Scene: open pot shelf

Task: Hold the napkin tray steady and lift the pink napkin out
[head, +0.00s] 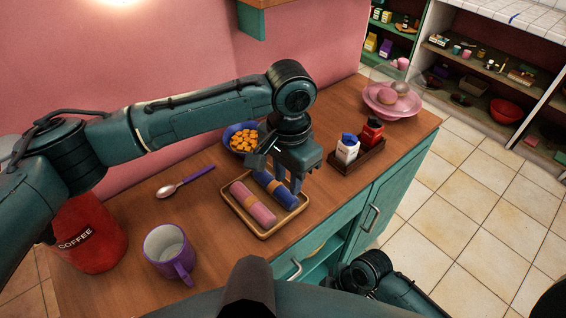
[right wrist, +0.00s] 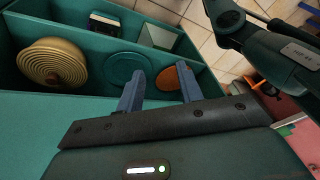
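The shallow wooden napkin tray (head: 236,216) lies on the counter in the head view. A pink rolled napkin (head: 253,203) with a tan band lies in its left part, and a blue rolled napkin (head: 274,189) lies beside it. My left gripper (head: 291,187) points down at the tray's right rim, close to the blue napkin. Whether its fingers are closed on the rim cannot be made out. My right gripper (right wrist: 160,88) is open and empty in the right wrist view, low beside the open cabinet. The tray and pink napkin are not in that view.
A purple mug (head: 168,252), red coffee canister (head: 88,235), spoon (head: 186,181) and blue bowl of orange pieces (head: 242,140) surround the tray. A dark caddy (head: 358,155) with bottles stands right.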

